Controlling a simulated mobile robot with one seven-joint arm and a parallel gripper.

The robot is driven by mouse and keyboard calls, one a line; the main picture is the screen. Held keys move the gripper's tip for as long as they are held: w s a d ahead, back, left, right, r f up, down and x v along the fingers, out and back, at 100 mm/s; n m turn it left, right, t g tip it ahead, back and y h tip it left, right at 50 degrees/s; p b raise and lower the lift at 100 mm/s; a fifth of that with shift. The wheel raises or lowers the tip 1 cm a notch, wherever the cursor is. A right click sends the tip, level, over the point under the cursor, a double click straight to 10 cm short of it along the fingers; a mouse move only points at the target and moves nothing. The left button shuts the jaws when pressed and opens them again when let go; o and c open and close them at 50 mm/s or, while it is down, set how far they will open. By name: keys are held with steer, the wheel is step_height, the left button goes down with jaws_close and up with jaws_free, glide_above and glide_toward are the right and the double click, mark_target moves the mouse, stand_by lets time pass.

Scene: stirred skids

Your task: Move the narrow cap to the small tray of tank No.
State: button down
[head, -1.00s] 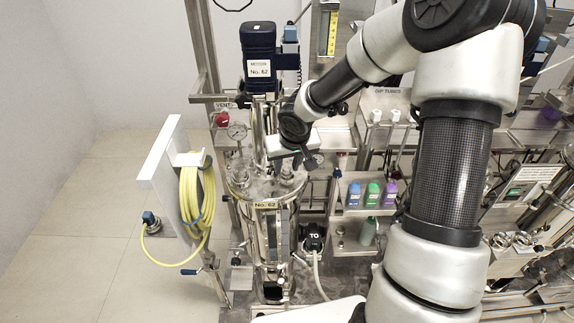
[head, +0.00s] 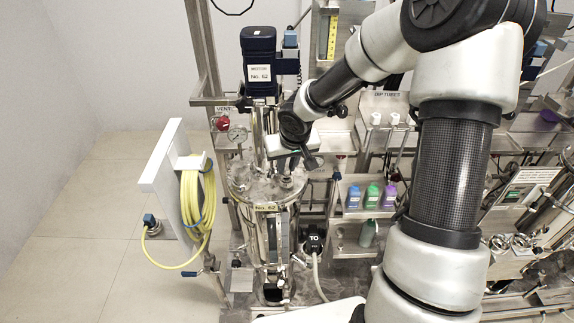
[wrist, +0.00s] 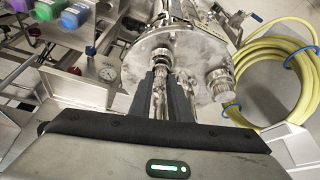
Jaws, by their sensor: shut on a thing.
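My gripper (wrist: 163,78) is shut on a narrow ridged metal cap (wrist: 161,57) at the steel lid (wrist: 190,42) of tank No. 62. I cannot tell whether the cap is still seated on its port. In the head view, my gripper (head: 291,164) is low over the right part of the lid (head: 258,187), and the cap is hard to make out. A wider ridged cap (wrist: 219,81) stands on the lid to the right in the wrist view. A small steel tray-like ledge (head: 336,143) is right of the tank, partly behind my arm.
The blue motor (head: 259,60) stands above the lid. A yellow hose (head: 190,205) hangs on a white panel. Blue, green and purple bottles (head: 372,196) stand on a shelf to the right.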

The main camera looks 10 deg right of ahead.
mark_target(287, 169)
step_height(287, 169, up, 2)
steer(key=shift+p, duration=0.8)
steer(key=shift+r, duration=2)
